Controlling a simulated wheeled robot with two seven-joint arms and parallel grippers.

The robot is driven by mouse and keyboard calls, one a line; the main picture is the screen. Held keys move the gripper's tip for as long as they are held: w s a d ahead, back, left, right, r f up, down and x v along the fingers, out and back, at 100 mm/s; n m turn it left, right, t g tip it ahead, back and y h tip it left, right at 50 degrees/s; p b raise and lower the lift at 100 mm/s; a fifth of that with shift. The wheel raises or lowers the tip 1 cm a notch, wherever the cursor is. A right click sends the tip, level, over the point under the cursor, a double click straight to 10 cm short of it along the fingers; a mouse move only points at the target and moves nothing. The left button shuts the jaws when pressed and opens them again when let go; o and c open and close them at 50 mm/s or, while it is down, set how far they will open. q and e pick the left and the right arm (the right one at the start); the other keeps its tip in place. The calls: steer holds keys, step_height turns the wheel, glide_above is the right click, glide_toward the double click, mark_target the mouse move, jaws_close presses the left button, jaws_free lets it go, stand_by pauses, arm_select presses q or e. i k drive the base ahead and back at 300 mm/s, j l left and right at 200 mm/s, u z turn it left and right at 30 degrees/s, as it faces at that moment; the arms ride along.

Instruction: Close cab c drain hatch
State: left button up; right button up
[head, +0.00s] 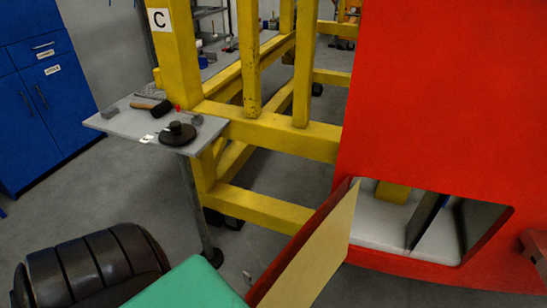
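The red cab (445,95) fills the right side of the head view. Low in its wall is a dark-edged opening (482,235). A hatch panel (318,250) stands swung open at the left edge of this opening, angled out toward me. Its cream inner face shows, with a red outer side along its left. The panel's lower end runs out of the bottom of the picture. A yellow post beside the cab carries a sign with the letter C (159,19). Neither of my grippers shows, and I see nothing holding the hatch.
Inside the opening are a pale floor, a yellow piece (393,192) and an upright dark divider (425,220). A yellow frame (270,132) stands left of the cab. A small grey table (120,122) holds a hammer and a dark round part. Blue cabinets (42,95) stand far left.

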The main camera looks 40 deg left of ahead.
mark_target(297, 275)
steer(key=j+z, duration=0.15)
steer(key=j, duration=0.2)
steer(key=k+j+z, duration=0.15)
steer(key=j, duration=0.25)
steer(key=j+z, duration=0.15)
steer(key=j, duration=0.2)
steer(key=k+j+z, duration=0.15)
steer(key=j, duration=0.2)
